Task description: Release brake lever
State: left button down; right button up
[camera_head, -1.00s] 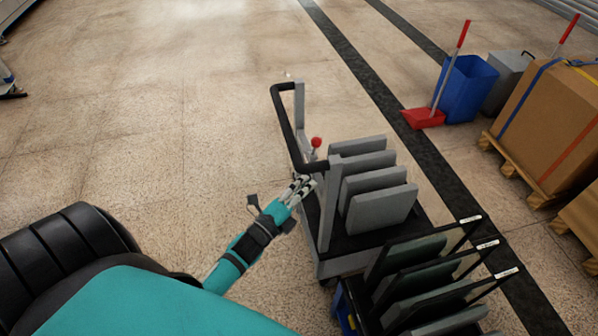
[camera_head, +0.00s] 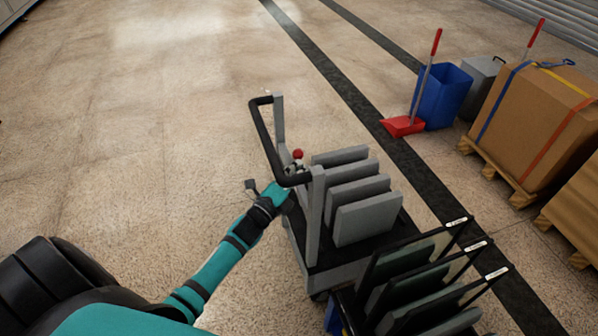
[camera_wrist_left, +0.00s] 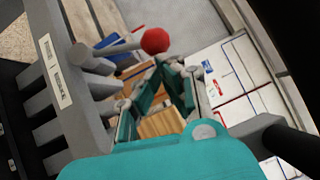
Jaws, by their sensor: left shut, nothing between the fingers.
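The brake lever is a short grey rod with a red ball knob (camera_head: 298,154) on the grey cart, beside its black push handle (camera_head: 263,140). In the left wrist view the red knob (camera_wrist_left: 155,40) is just beyond the fingertips, slightly to their left, and its rod runs left to a grey pivot. My left gripper (camera_head: 293,169) reaches under the push handle, close below the knob, and is partly hidden by the handle. In the wrist view my left gripper's fingers (camera_wrist_left: 170,66) converge with nothing between them. Whether they touch the knob I cannot tell. My right gripper is not in view.
The cart carries several upright grey panels (camera_head: 366,215). A second rack with dark framed panels (camera_head: 418,262) adjoins it at the lower right. A blue bin (camera_head: 443,94), red dustpan (camera_head: 402,126) and strapped carton (camera_head: 533,118) stand farther right. The floor at left is clear.

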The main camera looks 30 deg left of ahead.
pick_arm(q)
jog(key=shift+n+g, duration=0.4)
jog(key=shift+n, duration=0.2)
jog(key=shift+w+a+r+p, duration=1.3)
jog(key=shift+w+a, duration=0.1)
jog(key=shift+a, duration=0.2)
send_near(295, 152)
jog(key=s, duration=0.2)
jog(key=shift+s+f, duration=0.15)
jog(key=shift+s, duration=0.15)
